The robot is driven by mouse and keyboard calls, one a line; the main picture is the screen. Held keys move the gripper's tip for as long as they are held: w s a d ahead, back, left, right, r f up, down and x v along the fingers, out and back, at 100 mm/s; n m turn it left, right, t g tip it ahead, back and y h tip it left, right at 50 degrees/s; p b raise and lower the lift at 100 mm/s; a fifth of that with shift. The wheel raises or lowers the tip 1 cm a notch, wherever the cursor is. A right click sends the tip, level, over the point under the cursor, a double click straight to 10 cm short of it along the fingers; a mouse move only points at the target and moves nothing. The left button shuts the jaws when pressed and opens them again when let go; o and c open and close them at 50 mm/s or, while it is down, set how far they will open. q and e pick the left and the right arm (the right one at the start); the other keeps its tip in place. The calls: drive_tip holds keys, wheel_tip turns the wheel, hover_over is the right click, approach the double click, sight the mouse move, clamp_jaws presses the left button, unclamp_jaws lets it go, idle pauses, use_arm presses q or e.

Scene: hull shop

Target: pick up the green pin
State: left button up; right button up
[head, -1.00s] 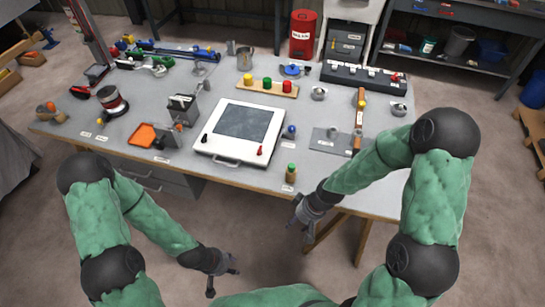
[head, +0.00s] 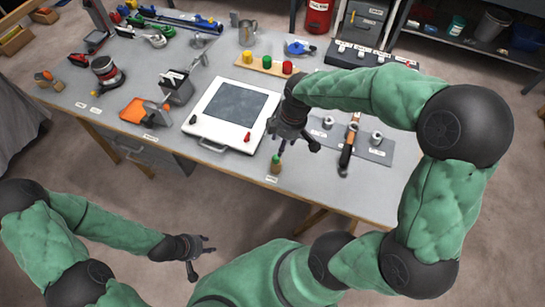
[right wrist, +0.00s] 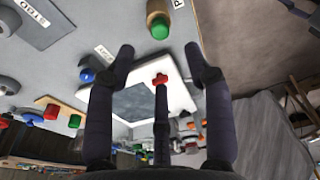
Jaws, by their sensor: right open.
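The green pin (head: 276,158) stands upright in a small wooden block (head: 275,168) near the table's front edge. In the right wrist view the green pin (right wrist: 160,27) is at the top, beyond the fingertips. My right gripper (head: 298,143) is open and empty above the table, just behind and above the pin. In the right wrist view my right gripper (right wrist: 160,60) shows its fingers spread apart with nothing between them. My left gripper (head: 204,257) is open and empty in front of the table, over the floor.
A white framed panel (head: 203,140) with a red and a black knob lies left of the pin. A wooden board (head: 260,69) behind it holds yellow, green and red pegs. A grey plate (head: 375,154) with metal parts and a wooden-handled tool (head: 347,150) lies right.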

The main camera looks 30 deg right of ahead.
drive_tip(key=b, duration=0.1)
hover_over(276, 157)
drive_tip(key=s, duration=0.1)
drive_tip(key=f, duration=0.2)
drive_tip(key=d+f, duration=0.1)
drive_tip(key=f, duration=0.1)
drive_tip(key=shift+f, duration=0.35)
drive_tip(key=f, duration=0.1)
drive_tip(key=f+b, duration=0.1)
drive_tip(key=f, duration=0.1)
drive_tip(key=w+f+b, duration=0.1)
drive_tip(key=f, duration=0.1)
drive_tip(key=shift+a, duration=0.4)
drive_tip(key=shift+s+r, duration=0.1)
clamp_jaws()
